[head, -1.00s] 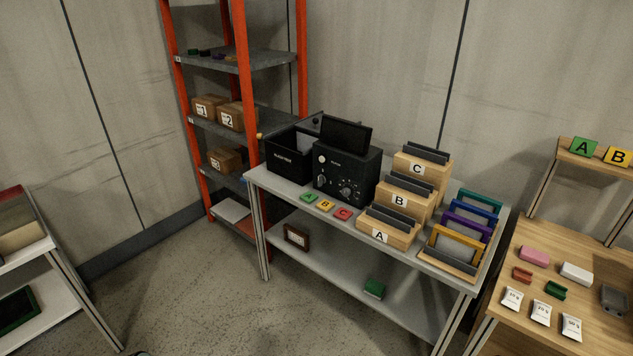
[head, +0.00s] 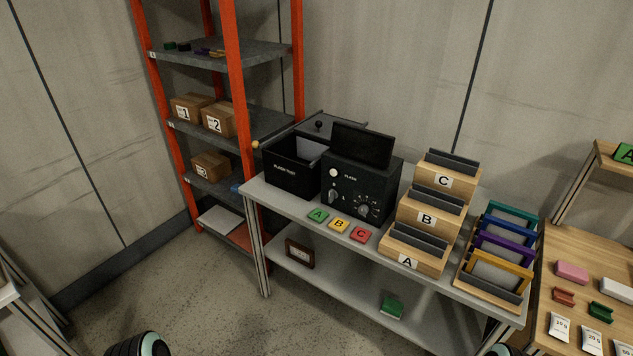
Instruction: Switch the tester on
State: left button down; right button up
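The tester (head: 346,188) is a black box on the grey table, with a white round button or lamp, several knobs and small switches on its front. A dark, blank screen (head: 361,146) stands tilted on its top. The markings on the front are too small to read surely.
The grey table (head: 262,192) also bears a black open bin (head: 291,176) left of the tester, green, yellow and red tags A, B, C (head: 339,226) before it, and wooden card holders (head: 409,253) to its right. An orange-post shelf (head: 237,92) stands left. The floor in front is clear.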

aim_at(332, 194)
jog(key=i+j+z, duration=0.1)
jog(key=i+j, duration=0.2)
jog(key=i+j+z, duration=0.1)
jog(key=i+j, duration=0.45)
jog(key=j, duration=0.2)
jog(key=i+j+z, duration=0.25)
jog(key=i+j, duration=0.25)
jog(key=j, duration=0.25)
jog(key=i+j+z, duration=0.1)
jog(key=i+j, duration=0.15)
jog(key=j, duration=0.15)
jog(key=i+j+z, duration=0.1)
jog(key=j, duration=0.35)
jog(key=i, duration=0.1)
